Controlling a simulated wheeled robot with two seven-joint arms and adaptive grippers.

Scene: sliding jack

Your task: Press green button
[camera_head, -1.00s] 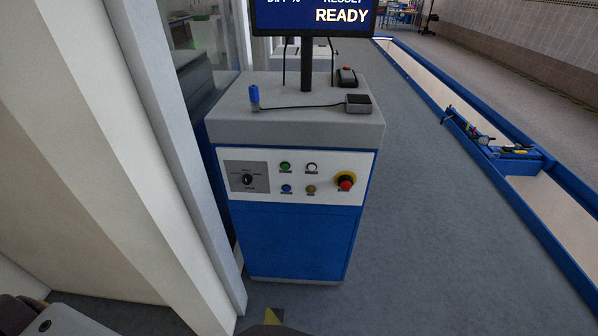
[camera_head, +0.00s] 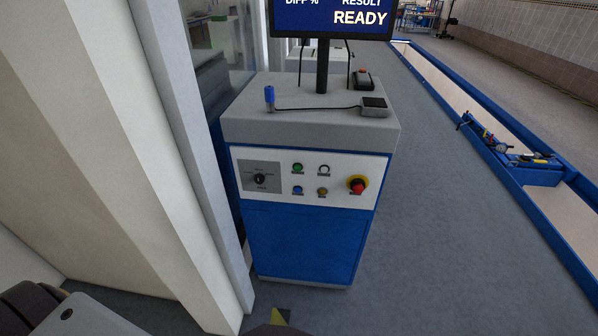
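The green button (camera_head: 298,167) is on the white front panel (camera_head: 330,190) of a blue and grey console (camera_head: 305,240). It sits in the upper row, left of a white button (camera_head: 324,169). A blue button (camera_head: 297,190) is below it and a yellowish button (camera_head: 322,191) is at lower right. A black rotary switch (camera_head: 259,179) is to its left. A red emergency stop (camera_head: 357,186) on a yellow base is to its right. Neither gripper shows; grey and dark parts, apparently mine, show at the bottom left.
A screen reading READY (camera_head: 331,18) stands on the console. A cream wall (camera_head: 90,150) and grey post (camera_head: 185,140) stand close on the left. Grey floor (camera_head: 440,240) is open to the right, up to a blue-edged pit (camera_head: 500,165) with a jack (camera_head: 510,150).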

